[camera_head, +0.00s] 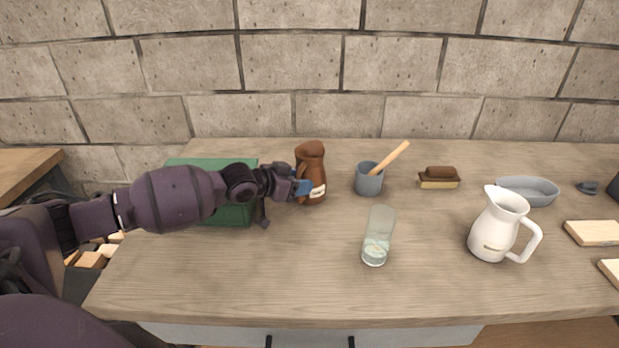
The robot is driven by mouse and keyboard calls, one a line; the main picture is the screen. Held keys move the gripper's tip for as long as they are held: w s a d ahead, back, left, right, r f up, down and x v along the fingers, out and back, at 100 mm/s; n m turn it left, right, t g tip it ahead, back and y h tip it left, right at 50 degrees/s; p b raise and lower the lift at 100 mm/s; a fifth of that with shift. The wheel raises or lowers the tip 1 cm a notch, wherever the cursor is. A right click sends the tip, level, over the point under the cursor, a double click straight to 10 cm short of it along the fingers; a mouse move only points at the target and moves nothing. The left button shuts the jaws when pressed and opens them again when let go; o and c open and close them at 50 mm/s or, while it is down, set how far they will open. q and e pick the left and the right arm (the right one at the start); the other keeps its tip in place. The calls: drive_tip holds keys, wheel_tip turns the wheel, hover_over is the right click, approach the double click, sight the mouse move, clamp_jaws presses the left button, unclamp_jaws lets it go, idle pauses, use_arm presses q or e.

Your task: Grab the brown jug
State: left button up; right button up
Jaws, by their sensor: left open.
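The brown jug (314,160) stands upright on the wooden table, left of the middle, with a small pale label low on its front. My left gripper (304,187) is at the jug's left side, at about its lower half. Its blue fingertips overlap the jug's left edge in the picture. The gripper is open; I cannot tell whether a finger touches the jug. The jug's lower left side is partly hidden by the gripper. My right gripper is not in view.
A blue-grey cup with a wooden utensil (368,181) stands just right of the jug. A glass (378,238), white pitcher (491,232), brush (438,178) and grey bowl (528,189) are further right. A green box (232,214) lies behind my left arm. The front table centre is clear.

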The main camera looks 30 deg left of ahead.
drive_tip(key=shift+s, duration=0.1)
use_arm(q)
drive_tip(key=shift+c, duration=0.5)
clamp_jaws()
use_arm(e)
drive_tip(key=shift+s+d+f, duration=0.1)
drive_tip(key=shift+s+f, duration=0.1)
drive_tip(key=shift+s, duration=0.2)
